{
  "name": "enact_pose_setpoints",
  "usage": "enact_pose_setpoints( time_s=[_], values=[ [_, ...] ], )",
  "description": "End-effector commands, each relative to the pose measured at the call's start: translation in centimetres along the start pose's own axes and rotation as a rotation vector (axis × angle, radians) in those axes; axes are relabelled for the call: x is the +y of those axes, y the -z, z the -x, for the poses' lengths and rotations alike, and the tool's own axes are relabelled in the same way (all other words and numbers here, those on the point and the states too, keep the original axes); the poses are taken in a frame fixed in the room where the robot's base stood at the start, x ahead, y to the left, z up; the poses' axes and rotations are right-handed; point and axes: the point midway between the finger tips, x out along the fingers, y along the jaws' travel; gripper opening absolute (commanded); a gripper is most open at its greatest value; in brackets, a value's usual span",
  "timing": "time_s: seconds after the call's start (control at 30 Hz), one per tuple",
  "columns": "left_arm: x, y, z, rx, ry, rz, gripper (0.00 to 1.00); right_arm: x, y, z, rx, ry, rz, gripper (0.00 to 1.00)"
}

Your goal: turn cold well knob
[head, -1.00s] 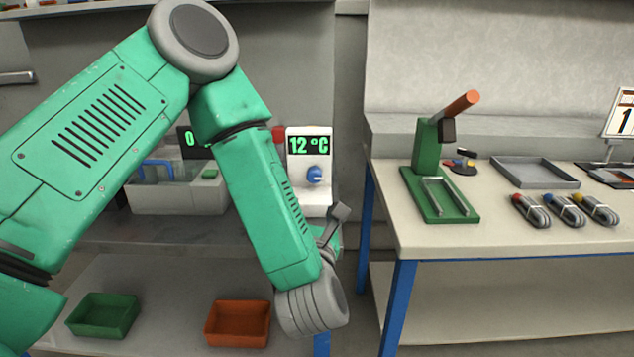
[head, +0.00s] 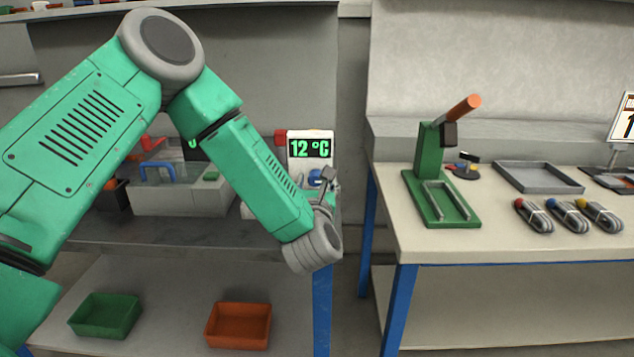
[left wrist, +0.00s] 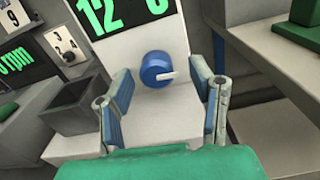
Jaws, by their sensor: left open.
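The cold well knob is blue with a white pointer, on the front of a white panel (head: 297,162) under a green "12 °C" display (head: 310,148). In the head view the knob (head: 315,178) is partly hidden behind my left gripper (head: 325,184). In the left wrist view the knob (left wrist: 155,69) sits between and beyond the fingers of my left gripper (left wrist: 163,105). The fingers are open and apart from the knob. The pointer points to the right in that view. My right gripper is not in view.
A white bath unit (head: 180,195) with a blue handle stands left of the panel. A green bin (head: 105,315) and an orange bin (head: 238,325) lie on the lower shelf. A bench (head: 430,242) at the right holds a green press (head: 430,165), a grey tray (head: 538,176) and cable bundles.

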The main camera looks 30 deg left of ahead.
Motion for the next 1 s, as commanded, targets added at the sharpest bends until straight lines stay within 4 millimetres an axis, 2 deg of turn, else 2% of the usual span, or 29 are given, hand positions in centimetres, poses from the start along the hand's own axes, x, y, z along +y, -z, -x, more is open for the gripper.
enact_pose_setpoints(
  time_s=[0.17, 0.47, 0.6, 1.0],
  values=[
    [0.13, 0.03, -1.36, -0.001, -0.001, 0.0, 0.49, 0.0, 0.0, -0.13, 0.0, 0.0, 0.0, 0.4],
    [0.1, 0.03, -1.53, 0.001, 0.0, 0.0, 0.49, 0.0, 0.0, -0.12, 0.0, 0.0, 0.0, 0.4],
    [0.06, 0.01, -1.49, 0.0, 0.0, 0.0, 0.0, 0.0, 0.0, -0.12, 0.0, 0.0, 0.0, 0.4],
    [0.1, 0.0, -1.43, 0.0, 0.0, -0.049, 0.0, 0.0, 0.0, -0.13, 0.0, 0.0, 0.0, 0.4]
  ],
)
